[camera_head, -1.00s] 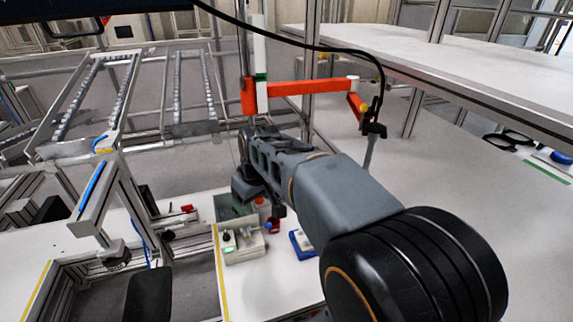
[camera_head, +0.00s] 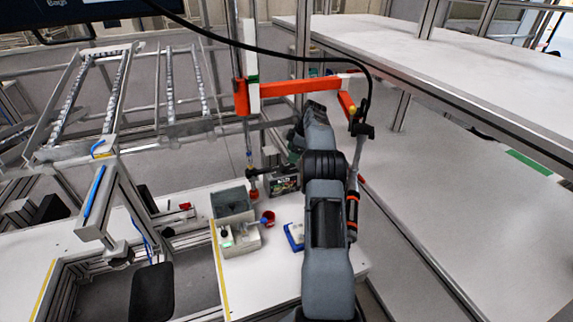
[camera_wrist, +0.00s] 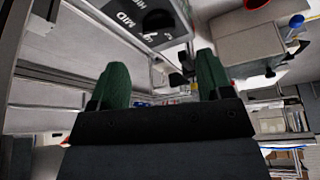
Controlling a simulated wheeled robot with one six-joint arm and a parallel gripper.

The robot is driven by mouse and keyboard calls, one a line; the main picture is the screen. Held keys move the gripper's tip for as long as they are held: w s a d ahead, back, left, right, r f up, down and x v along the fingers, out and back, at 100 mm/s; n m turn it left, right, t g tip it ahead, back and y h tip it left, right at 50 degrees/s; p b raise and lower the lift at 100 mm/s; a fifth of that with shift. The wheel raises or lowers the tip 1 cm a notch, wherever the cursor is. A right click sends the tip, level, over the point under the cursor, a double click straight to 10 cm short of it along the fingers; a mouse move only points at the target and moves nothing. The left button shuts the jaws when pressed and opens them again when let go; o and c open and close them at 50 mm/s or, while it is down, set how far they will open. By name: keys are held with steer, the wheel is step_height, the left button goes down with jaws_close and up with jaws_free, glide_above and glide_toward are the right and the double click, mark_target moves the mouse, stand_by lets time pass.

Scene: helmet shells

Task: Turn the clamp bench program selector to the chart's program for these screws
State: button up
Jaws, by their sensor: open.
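The program selector is a dark grey box with white lettering (camera_head: 284,184) at the back of the white bench. In the wrist view its face (camera_wrist: 118,22) is at the top, with a black knob (camera_wrist: 157,20) and letters reading "MID" and "HIGH" turned around, partly cut off. My gripper (camera_wrist: 162,68) has two green fingers, spread apart with nothing between them. The box face and knob lie beyond the fingertips, apart from them. In the head view the gripper (camera_head: 294,153) is mostly hidden behind my arm, just above and behind the box. I cannot make out the chart or screws.
An orange swing arm (camera_head: 290,86) with a hanging tool (camera_head: 352,195) is close above and right. The right-hand shelf is clear.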

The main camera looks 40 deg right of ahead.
mark_target(286, 170)
steer(key=shift+p+x, duration=0.7)
steer(key=shift+x, duration=2.85)
steer(key=shift+d, duration=0.1)
steer(key=c, duration=0.9)
